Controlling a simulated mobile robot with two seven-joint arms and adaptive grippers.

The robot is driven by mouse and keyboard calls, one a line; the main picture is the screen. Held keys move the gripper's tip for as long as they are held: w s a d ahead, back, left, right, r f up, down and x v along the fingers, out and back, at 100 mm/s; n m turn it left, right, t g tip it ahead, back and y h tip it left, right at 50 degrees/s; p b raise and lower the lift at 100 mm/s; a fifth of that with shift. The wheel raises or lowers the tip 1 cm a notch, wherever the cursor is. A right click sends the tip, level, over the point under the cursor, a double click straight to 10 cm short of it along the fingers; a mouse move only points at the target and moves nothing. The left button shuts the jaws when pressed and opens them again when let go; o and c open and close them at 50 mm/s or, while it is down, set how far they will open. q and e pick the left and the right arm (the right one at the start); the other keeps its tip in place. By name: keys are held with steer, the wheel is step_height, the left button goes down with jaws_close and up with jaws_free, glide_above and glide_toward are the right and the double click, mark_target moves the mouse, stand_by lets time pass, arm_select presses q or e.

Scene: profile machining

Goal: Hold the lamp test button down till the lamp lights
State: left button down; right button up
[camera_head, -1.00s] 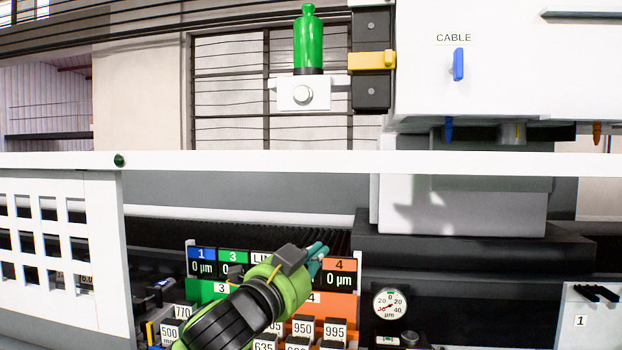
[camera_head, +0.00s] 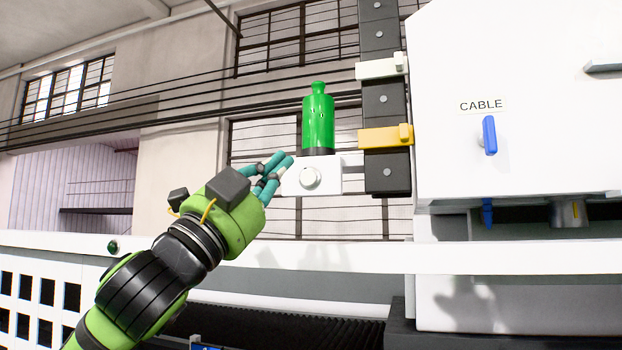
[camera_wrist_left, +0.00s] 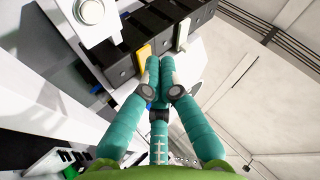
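The lamp test button (camera_head: 310,178) is a round, pale button on the front of a white box (camera_head: 327,180). A green lamp (camera_head: 318,122) stands upright on top of this box; I cannot tell from its colour whether it is lit. My left gripper (camera_head: 284,163) has teal fingers that lie close together. Its tips are just left of the box and appear apart from the button. In the left wrist view the button (camera_wrist_left: 90,12) is at the top left, and the gripper's fingertips (camera_wrist_left: 160,62) meet with nothing between them. My right gripper is not in view.
The box is fixed beside a dark vertical bar (camera_head: 384,98) carrying a yellow clip (camera_head: 386,137) and a white clip (camera_head: 383,67). A white machine housing with a blue cable lever (camera_head: 490,136) stands at right. A white rail (camera_head: 350,259) crosses below.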

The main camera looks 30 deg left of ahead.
mark_target(301, 180)
arm_select(q)
steer(key=shift+h, duration=0.3)
steer(key=shift+w+a+p, duration=0.2)
steer(key=shift+w+a, duration=0.15)
steer(key=shift+w, duration=1.1)
steer(key=shift+w+a+p, duration=0.15)
steer(key=shift+w+a, duration=0.15)
steer(key=shift+w, duration=1.15)
steer(key=shift+w+a+p, duration=0.2)
steer(key=shift+w+a, duration=0.15)
steer(key=shift+w, duration=1.1)
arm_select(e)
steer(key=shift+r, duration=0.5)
arm_select(q)
steer(key=shift+w, duration=0.1)
steer(key=shift+w+a, duration=0.1)
steer(key=shift+w, duration=0.25)
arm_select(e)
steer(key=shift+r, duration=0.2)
